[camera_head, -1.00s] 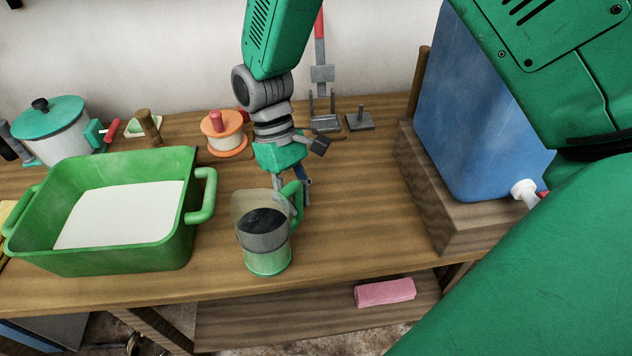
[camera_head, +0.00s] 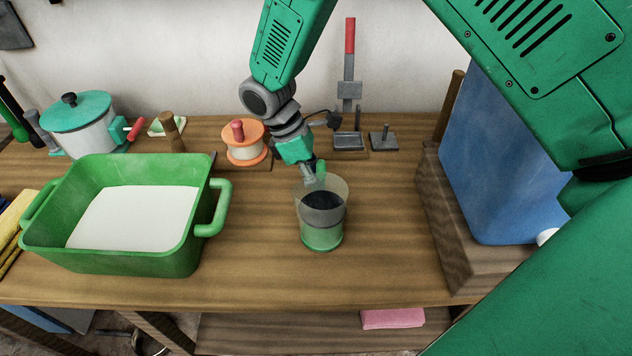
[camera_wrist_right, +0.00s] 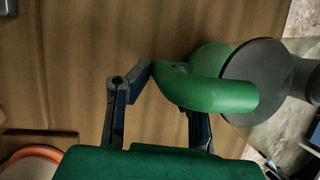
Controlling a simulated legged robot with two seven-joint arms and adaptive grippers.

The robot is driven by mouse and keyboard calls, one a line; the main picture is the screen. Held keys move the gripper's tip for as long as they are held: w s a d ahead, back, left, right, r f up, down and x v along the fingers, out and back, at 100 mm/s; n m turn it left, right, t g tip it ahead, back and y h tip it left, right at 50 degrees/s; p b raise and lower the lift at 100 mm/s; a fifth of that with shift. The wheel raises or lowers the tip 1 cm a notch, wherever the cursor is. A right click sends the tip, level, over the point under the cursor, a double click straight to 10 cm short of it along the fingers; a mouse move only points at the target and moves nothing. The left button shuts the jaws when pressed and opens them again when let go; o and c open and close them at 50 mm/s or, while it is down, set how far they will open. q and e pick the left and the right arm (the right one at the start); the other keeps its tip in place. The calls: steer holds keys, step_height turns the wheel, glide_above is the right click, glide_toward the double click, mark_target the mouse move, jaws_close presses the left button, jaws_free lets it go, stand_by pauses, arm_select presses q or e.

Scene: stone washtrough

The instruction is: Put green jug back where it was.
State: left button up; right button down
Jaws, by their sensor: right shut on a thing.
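The green jug (camera_head: 323,232), a clear-walled cup with a green lower part and dark contents, is upright over the middle of the bench, right of the green tub. I cannot tell whether its base touches the wood. Its green handle points to the back, mostly hidden behind the rim. My right gripper (camera_head: 312,174) reaches down behind the jug and is shut on the handle. In the right wrist view the handle (camera_wrist_right: 215,92) lies between the fingers of this gripper (camera_wrist_right: 170,92), with the jug's dark round opening (camera_wrist_right: 255,75) beyond. My left gripper is out of view.
The green tub (camera_head: 213,228) with white contents stands left. An orange-rimmed spool (camera_head: 246,152), a red-handled tool (camera_head: 349,95) and a small grey stand (camera_head: 384,140) are behind. A blue container (camera_head: 500,165) on a wooden block (camera_head: 450,235) stands right. Bare bench lies around the jug.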

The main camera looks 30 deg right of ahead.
steer(key=shift+w+f, duration=0.1)
steer(key=shift+f, duration=0.45)
steer(key=shift+a, duration=0.15)
steer(key=c, duration=1.5)
jaws_free()
steer(key=shift+o, duration=0.2)
steer(key=shift+r, duration=0.3)
steer(key=v, duration=1.1)
steer(key=shift+a+r+p, duration=0.15)
steer(key=shift+r+p, duration=0.15)
